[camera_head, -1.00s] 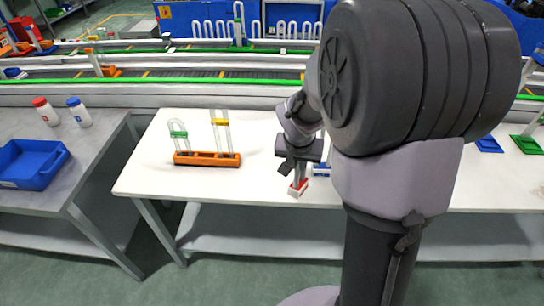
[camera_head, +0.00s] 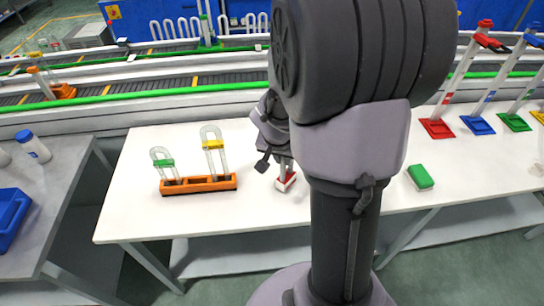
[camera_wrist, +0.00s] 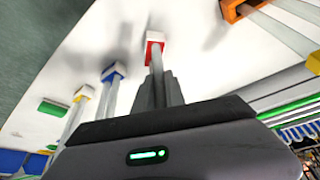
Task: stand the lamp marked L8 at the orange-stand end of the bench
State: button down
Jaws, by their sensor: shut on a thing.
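My gripper (camera_head: 284,163) is shut on a lamp with a red and white base (camera_head: 286,181). In the wrist view the fingers (camera_wrist: 160,92) close around its clear tube, and its red base (camera_wrist: 155,37) points away from me. I cannot tell whether that base touches the bench. The white bench (camera_head: 140,150) carries the orange stand (camera_head: 198,185) at its left end, left of my gripper. The stand holds two looped clear tubes, one with a green band (camera_head: 163,163) and one with a yellow band (camera_head: 213,144). No L8 mark is readable.
In the wrist view lamps with blue (camera_wrist: 113,71) and yellow (camera_wrist: 83,92) bases and a green block (camera_wrist: 52,107) stand left of the held lamp. Several coloured stands (camera_head: 437,128) are at the back right. My arm hides the bench's middle. Bare bench lies between the orange stand and my gripper.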

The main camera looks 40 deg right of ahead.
notch_tip(320, 180, down, 2)
jog(key=shift+s+f+b, duration=0.15)
jog(key=shift+b, duration=0.25)
jog(key=shift+w, duration=0.3)
jog(key=shift+s, duration=0.25)
jog(key=c, duration=1.4)
grip_release()
jog(key=shift+w, duration=0.1)
